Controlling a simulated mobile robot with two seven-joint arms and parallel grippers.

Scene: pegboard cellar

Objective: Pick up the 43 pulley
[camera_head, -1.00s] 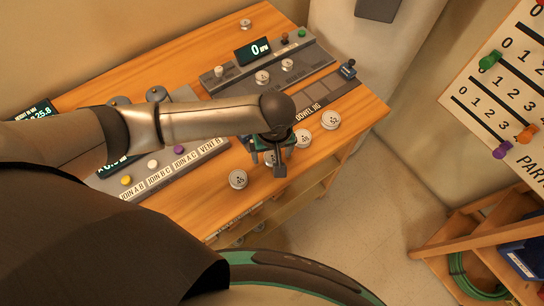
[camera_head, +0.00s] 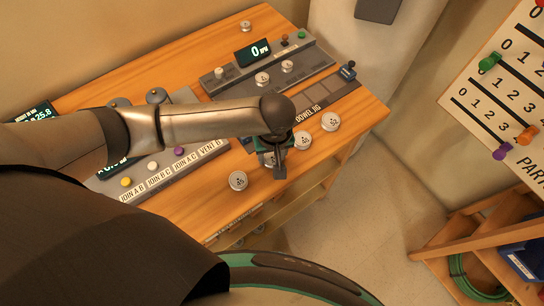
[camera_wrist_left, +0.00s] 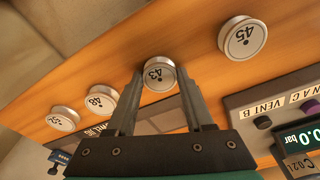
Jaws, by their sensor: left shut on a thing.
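The 43 pulley (camera_wrist_left: 158,74) is a silvery disc with a dark number on its face. In the left wrist view it sits between the fingertips of my left gripper (camera_wrist_left: 159,72), which is shut on it. In the head view the left gripper (camera_head: 277,165) is over the front edge of the wooden bench (camera_head: 205,208), and the wrist and fingers mostly hide the 43 pulley. I cannot tell whether it is clear of the bench top. My right gripper is not in view.
The 45 pulley (camera_wrist_left: 242,38) stands to one side, the 48 pulley (camera_wrist_left: 101,100) close on the other, with another pulley (camera_wrist_left: 62,118) beyond. A panel with labelled knobs (camera_head: 160,176) and a dowel jig (camera_head: 325,98) lie behind. Floor (camera_head: 385,205) is open at right.

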